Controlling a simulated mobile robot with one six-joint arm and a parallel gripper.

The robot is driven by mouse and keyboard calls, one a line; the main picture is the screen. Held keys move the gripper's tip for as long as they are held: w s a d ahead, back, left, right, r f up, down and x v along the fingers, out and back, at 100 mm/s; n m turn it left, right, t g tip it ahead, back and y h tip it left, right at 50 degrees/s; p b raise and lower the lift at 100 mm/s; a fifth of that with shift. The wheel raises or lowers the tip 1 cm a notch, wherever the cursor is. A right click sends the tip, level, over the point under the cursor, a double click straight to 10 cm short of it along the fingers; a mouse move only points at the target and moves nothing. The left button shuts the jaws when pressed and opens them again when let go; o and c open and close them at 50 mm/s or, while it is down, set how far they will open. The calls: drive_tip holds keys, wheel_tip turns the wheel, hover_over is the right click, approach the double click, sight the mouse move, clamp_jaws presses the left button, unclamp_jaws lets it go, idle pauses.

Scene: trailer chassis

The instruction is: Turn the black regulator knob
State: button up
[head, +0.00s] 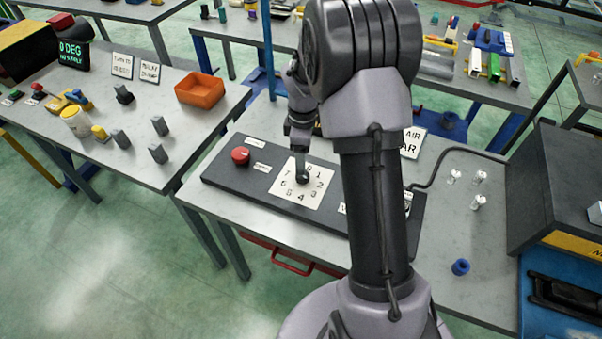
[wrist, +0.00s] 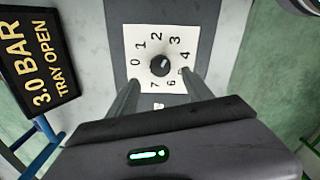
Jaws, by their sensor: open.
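The black regulator knob (wrist: 160,65) sits in the middle of a white dial plate (wrist: 137,38) with black numbers around it. In the head view the knob (head: 303,177) shows just below my gripper (head: 300,148), on the dark panel. My gripper (wrist: 157,95) is open in the wrist view, with one finger low on each side of the dial. The knob lies beyond the fingertips, roughly centred between them, and nothing is held. I cannot tell the exact height gap between fingertips and knob.
A red knob (head: 241,156) stands left of the dial on the same dark panel (head: 222,178). A sign reading "3.0 BAR TRAY OPEN" (wrist: 38,62) stands at left in the wrist view. An orange bin (head: 200,90) is on the left table. My arm hides the panel's right part.

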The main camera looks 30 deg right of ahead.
sight(302, 177)
wheel_tip(302, 177, down, 7)
drive_tip(key=shift+b, duration=0.7)
clamp_jaws()
drive_tip(key=shift+m, duration=0.3)
drive_tip(key=m, duration=0.5)
drive_tip(key=m+b, duration=0.1)
drive_tip(key=m, duration=0.5)
drive_tip(key=shift+m, duration=0.4)
drive_tip(key=m+b, duration=0.1)
drive_tip(key=m, duration=0.4)
drive_tip(key=m+b, duration=0.2)
drive_tip(key=m, duration=0.4)
drive_tip(key=shift+r+m, duration=0.1)
drive_tip(key=shift+m, duration=0.2)
